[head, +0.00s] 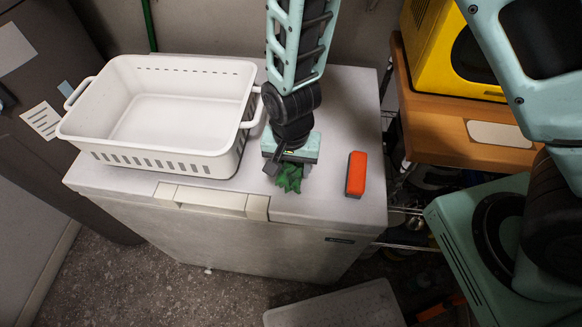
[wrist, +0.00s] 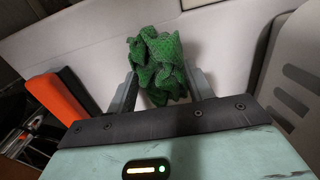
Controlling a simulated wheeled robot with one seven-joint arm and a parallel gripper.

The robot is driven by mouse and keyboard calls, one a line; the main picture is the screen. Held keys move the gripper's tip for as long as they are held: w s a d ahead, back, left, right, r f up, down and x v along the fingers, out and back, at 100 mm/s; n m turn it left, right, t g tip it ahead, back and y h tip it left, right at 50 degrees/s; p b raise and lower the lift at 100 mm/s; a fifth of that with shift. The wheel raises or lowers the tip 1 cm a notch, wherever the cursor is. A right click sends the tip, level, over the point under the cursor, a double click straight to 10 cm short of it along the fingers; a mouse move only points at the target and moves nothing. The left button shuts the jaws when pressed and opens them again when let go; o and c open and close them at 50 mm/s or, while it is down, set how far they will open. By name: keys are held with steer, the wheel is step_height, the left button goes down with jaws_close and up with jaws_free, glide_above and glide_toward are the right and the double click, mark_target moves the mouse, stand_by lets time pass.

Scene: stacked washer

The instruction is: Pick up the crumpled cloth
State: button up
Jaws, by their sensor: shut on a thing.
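The crumpled cloth (head: 290,177) is green and lies near the front edge of the white appliance top in the head view. My gripper (head: 286,167) is over it, pointing down, with the cloth at its fingertips. In the wrist view the cloth (wrist: 158,66) is bunched between the two fingers of my gripper (wrist: 164,88), which are shut on it. Part of the cloth is hidden by the gripper in the head view. I cannot tell whether the cloth touches the surface.
An orange-red block with a dark side (head: 356,174) lies right of my gripper. A white basket (head: 160,155), seemingly empty, stands to the left. The white appliance top (head: 350,100) is clear behind the block. A wooden table (head: 440,130) with a yellow appliance (head: 440,50) stands at the right.

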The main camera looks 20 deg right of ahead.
mark_target(291, 167)
step_height(291, 167, up, 9)
steer(key=shift+r+b, duration=0.15)
steer(key=shift+b, duration=0.25)
steer(key=o, duration=0.3)
steer(key=shift+c, duration=1.2)
